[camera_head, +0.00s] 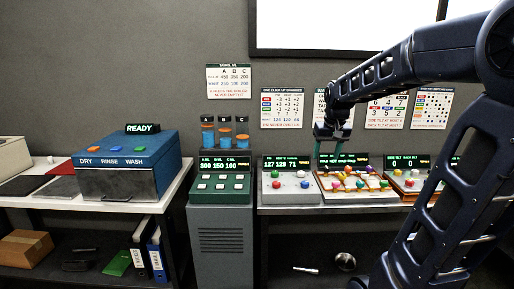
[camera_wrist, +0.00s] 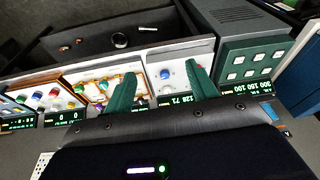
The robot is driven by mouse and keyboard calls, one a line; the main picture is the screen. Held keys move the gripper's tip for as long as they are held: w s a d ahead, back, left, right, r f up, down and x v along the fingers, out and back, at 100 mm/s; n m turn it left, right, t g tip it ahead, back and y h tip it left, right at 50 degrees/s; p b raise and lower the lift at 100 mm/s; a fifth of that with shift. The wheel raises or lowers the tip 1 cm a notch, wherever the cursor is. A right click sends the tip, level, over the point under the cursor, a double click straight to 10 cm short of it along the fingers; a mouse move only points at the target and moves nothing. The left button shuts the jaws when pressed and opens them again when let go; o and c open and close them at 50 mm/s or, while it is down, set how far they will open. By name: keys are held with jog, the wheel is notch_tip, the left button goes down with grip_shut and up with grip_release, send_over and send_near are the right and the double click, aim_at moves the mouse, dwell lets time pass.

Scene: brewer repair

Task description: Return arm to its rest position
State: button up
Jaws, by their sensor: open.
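My dark arm rises at the right of the head view and reaches left over the counter. My gripper (camera_head: 331,145) points down in front of the wall, above the row of control panels. In the wrist view my gripper (camera_wrist: 163,92) shows two green fingers set wide apart with nothing between them. Beyond the fingers are the white panel (camera_wrist: 170,75) with a blue knob and the panel with orange tracks (camera_wrist: 108,85). The fingers appear apart from the panels, though the exact gap is hard to tell.
A green panel (camera_head: 221,188) with tubes stands at the middle. A blue READY washer box (camera_head: 125,168) is on the left counter (camera_head: 150,208). A white panel (camera_head: 289,187) and a tracks panel (camera_head: 352,184) sit below my gripper. Wall charts (camera_head: 282,108) hang behind.

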jog(key=s+d+f+t, duration=0.1)
jog(key=s+d, duration=0.1)
jog(key=s, duration=0.6)
jog(key=s+d+f, duration=0.2)
jog(key=s, duration=0.7)
jog(key=shift+s+m+t+h, duration=0.15)
jog(key=shift+m+t+h, duration=0.15)
jog(key=shift+m+t, duration=0.1)
dwell(0.7)
